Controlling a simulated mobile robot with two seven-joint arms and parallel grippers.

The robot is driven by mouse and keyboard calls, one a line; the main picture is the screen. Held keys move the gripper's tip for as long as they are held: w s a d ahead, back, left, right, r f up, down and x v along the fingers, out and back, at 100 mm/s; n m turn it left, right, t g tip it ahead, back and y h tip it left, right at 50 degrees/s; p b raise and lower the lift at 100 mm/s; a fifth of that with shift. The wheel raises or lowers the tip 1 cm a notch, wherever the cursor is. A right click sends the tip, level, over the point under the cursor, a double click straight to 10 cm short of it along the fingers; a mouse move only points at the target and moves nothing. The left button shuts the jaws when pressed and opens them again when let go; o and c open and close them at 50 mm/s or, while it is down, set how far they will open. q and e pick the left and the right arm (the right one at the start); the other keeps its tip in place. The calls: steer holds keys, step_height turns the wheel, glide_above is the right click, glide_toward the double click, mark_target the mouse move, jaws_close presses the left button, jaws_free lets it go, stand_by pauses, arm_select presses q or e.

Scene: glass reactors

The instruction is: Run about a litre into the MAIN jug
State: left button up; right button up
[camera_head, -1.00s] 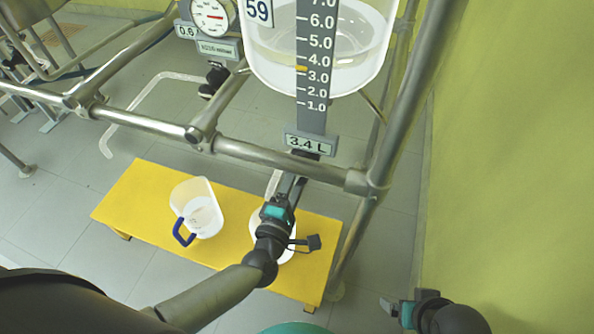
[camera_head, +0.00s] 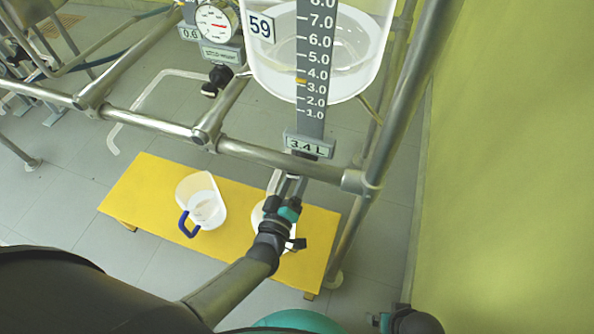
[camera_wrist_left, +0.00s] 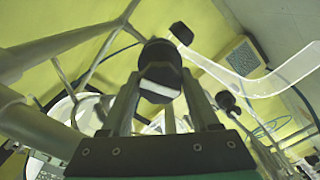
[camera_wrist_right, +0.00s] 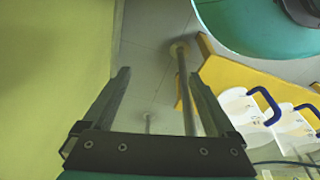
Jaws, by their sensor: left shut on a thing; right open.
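A clear vessel (camera_head: 345,60) with tag 59 holds liquid; its display (camera_head: 305,146) reads 3.4 L. My left gripper (camera_head: 284,186) is below it, shut on a dark round part with a white slot (camera_wrist_left: 160,82), seen between the fingers in the left wrist view. A white jug with a blue handle (camera_head: 207,208) stands on the yellow bench. A second jug (camera_head: 258,214) beneath my left gripper is mostly hidden; both jugs show in the right wrist view. I cannot read MAIN on either. My right gripper (camera_wrist_right: 160,85) is open and empty.
The yellow bench (camera_head: 150,190) stands under a metal pipe frame (camera_head: 265,154). A pressure gauge (camera_head: 215,22) and another black knob (camera_head: 218,76) are left of the vessel. A green wall (camera_head: 500,150) closes off the right side.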

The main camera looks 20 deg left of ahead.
arm_select(q)
steer(key=shift+m+p, duration=0.35)
steer(key=shift+m, duration=1.05)
arm_select(e)
steer(key=shift+s+d+f, duration=0.2)
steer(key=shift+f, duration=0.25)
steer(key=shift+s+d+f, duration=0.15)
steer(key=shift+f, duration=0.3)
steer(key=shift+f, duration=0.1)
arm_select(q)
steer(key=o, duration=1.4)
steer(key=shift+s, duration=0.55)
steer(key=s+p, duration=0.1)
steer(key=s, duration=0.3)
steer(key=s+p, duration=0.1)
steer(key=s, duration=0.4)
steer(key=s+p, duration=0.1)
steer(key=s, duration=0.4)
steer(key=shift+s+a, duration=0.1)
steer(key=shift+a, duration=0.15)
arm_select(e)
steer(key=s+d+f, duration=0.3)
steer(key=f, duration=0.1)
steer(key=shift+s, duration=0.4)
steer(key=shift+d+f, duration=0.1)
